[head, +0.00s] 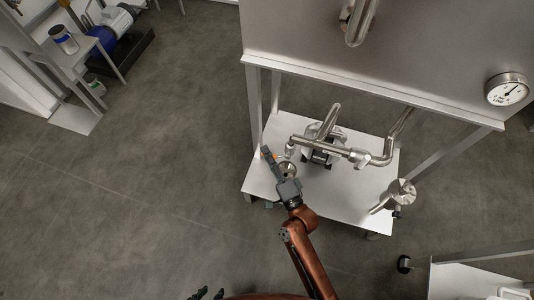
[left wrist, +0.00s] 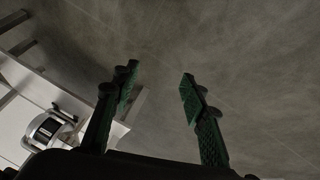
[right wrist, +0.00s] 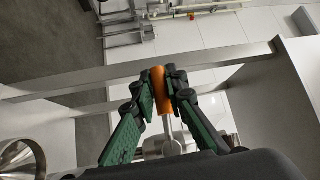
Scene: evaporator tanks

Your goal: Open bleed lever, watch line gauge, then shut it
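The bleed lever shows in the right wrist view as an orange grip (right wrist: 158,90) on a thin metal rod. My right gripper (right wrist: 160,84) has its fingers on both sides of this grip and looks shut on it. My left gripper (left wrist: 160,76) is open and empty over bare floor.
A steel tank (head: 370,50) stands on legs above a white platform (head: 345,205) with a pump and bent pipes. A valve with a handle (head: 402,192) is at the platform's right. A bench with a jar (head: 63,40) is upper left. The floor at left is clear.

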